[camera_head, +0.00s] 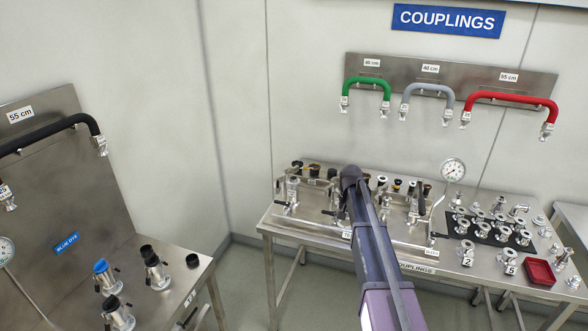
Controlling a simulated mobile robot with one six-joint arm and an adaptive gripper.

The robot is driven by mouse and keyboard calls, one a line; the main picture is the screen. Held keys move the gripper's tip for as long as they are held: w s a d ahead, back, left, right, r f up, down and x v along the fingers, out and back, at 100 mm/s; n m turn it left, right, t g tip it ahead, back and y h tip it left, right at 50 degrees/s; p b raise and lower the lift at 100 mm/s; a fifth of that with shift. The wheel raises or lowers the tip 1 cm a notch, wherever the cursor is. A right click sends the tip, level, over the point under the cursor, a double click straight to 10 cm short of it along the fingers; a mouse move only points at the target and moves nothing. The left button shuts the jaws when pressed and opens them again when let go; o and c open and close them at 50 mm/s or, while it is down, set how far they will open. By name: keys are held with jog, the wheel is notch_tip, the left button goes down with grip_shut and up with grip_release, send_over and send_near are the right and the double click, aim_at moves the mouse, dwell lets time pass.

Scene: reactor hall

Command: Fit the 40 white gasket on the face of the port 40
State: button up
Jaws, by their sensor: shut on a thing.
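My arm reaches in from the bottom middle over the couplings table (290,222), its dark upper end over the back half of the table. My gripper is not visible; the arm link may hide it. I cannot pick out the 40 white gasket. I cannot tell which fitting is the port 40. Steel ports and valves stand at the left and middle of this table, partly hidden behind my arm. Small caps or rings, some black and some white (382,180), sit along its back; their labels are too small to read.
A pressure gauge (453,170) stands upright near mid-table. Several steel fittings fill a black mat (483,236) at the right, beside a red tray (540,271). Green, grey and red hoses (510,95) hang on the wall. A left bench (180,282) holds capped canisters; floor lies between.

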aim_at(345, 228)
jog(key=shift+f+b, duration=1.3)
jog(key=shift+f, duration=0.55)
jog(key=shift+a, duration=0.1)
